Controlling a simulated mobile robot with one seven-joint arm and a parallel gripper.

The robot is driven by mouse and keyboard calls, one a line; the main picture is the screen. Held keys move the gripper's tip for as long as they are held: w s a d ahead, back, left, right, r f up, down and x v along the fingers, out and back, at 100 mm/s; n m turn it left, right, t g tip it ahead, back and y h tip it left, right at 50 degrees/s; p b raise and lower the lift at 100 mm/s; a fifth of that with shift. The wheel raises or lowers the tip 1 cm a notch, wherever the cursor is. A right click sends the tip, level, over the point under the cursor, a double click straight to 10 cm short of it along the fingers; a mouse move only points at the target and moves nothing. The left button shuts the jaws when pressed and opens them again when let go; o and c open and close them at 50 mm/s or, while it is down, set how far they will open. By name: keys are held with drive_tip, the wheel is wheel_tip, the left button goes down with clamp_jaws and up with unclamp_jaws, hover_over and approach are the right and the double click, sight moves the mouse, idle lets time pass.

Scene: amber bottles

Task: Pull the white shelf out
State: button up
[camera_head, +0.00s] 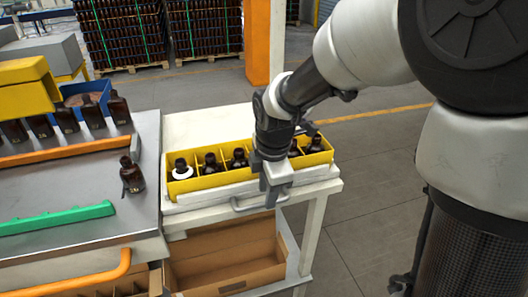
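The white shelf (318,180) is a flat white board on top of a white table, with a grey bar handle (243,208) on its front edge. A yellow crate (214,182) with divided compartments and several amber bottles stands on it. My gripper (272,196) points down in front of the crate, and its tip overlaps the right part of the handle in the picture. I cannot tell whether the fingers are around the handle or whether they touch it. My gripper and wrist hide part of the crate's right half.
A metal worktop (70,185) adjoins on the left, with a lone amber bottle (132,176), a green rail (56,218) and an orange rail (66,150). An open cardboard box (228,265) sits on the table's lower level. The floor to the right is mostly clear.

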drive_tip(key=shift+w+f, duration=0.15)
drive_tip(key=shift+f, duration=0.55)
drive_tip(key=shift+w+f, duration=0.1)
drive_tip(key=shift+f, duration=0.55)
clamp_jaws()
drive_tip(key=shift+s, duration=0.1)
